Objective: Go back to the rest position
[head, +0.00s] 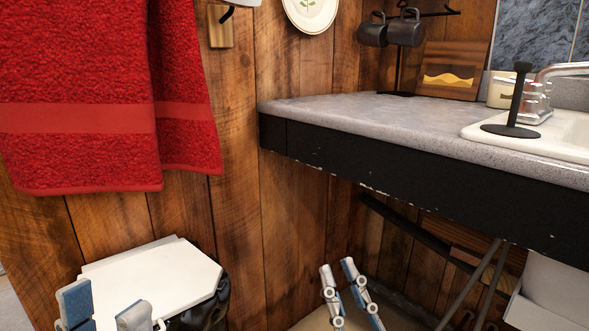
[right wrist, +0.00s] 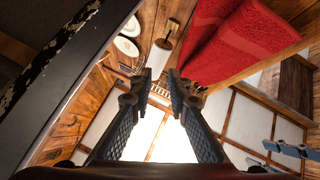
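My left gripper (head: 104,303) shows at the bottom left of the head view, with its two blue-padded fingers apart and nothing between them. It is in front of a white-lidded bin. My right gripper (head: 338,268) is low in the middle of the head view, below the counter's front edge. In the right wrist view, the right gripper (right wrist: 162,80) has its fingers apart, with no object held between them. Blue finger parts at the right edge of that view look like my left gripper (right wrist: 292,149).
A grey counter (head: 380,112) with a dark front edge overhangs on the right, near my right gripper. The white-lidded bin (head: 150,275) stands by the wooden wall. A red towel (head: 100,90) hangs at the left.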

